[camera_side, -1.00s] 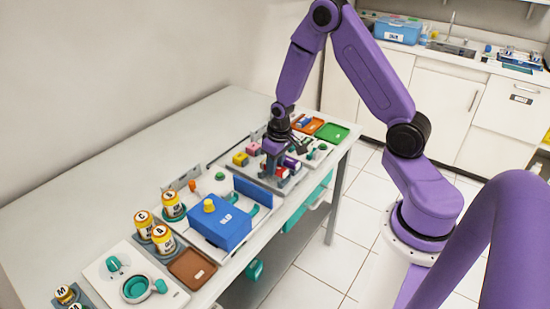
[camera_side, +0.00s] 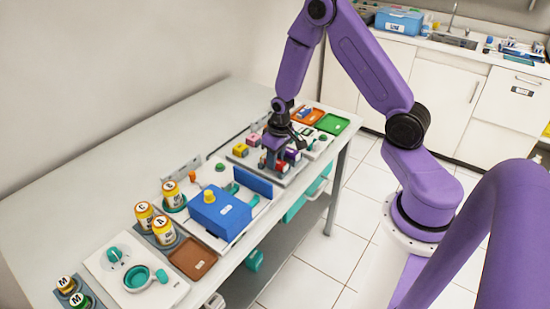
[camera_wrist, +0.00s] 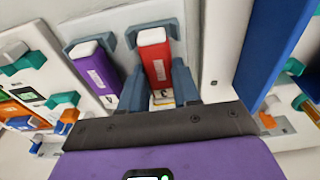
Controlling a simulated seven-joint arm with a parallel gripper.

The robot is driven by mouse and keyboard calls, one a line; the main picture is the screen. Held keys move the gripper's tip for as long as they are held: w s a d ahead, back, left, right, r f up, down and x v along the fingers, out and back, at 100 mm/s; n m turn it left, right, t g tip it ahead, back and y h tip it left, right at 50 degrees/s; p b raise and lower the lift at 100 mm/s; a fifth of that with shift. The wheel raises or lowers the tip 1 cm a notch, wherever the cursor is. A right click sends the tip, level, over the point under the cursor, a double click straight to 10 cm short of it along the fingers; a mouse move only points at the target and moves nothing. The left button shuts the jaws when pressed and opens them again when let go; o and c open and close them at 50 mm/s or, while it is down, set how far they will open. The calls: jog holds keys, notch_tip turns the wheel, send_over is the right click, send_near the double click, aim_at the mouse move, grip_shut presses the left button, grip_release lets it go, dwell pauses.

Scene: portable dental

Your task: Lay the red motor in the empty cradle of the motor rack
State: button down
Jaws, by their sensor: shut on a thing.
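The red motor (camera_wrist: 154,58) is a red block with a white end in the wrist view. My gripper (camera_wrist: 159,88) is shut on it, one finger on each side. The motor lines up with a grey cradle (camera_wrist: 131,38) of the motor rack, whose prongs stand either side of its far end. I cannot tell whether it rests fully on the cradle. The purple motor (camera_wrist: 97,72) lies in the cradle to its left. In the side view, my gripper (camera_side: 274,158) is low over the rack (camera_side: 284,181), and it partly hides the motors.
Yellow (camera_side: 240,150) and pink (camera_side: 254,140) blocks stand just behind my gripper. A blue upright panel (camera_side: 253,181) and a blue box (camera_side: 220,214) stand nearer the camera. Orange and green trays (camera_side: 332,124) lie at the table's far end. The table's left side is bare.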

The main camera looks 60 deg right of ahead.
jog(key=c, duration=0.7)
grip_release()
jog(key=shift+c, duration=0.2)
notch_tip(320, 180, up, 17)
jog(key=s, duration=0.2)
jog(key=s+a+r+n, duration=0.2)
jog(key=s+a+n, duration=0.4)
jog(key=s+a, duration=0.5)
jog(key=s+a+n, duration=0.2)
jog(key=s+n, duration=0.1)
jog(key=s, duration=0.4)
jog(key=s+a+r+n+g, duration=0.1)
jog(key=s+n, duration=0.2)
jog(key=s, duration=0.4)
jog(key=shift+a+n, duration=0.3)
jog(key=shift+a, duration=0.1)
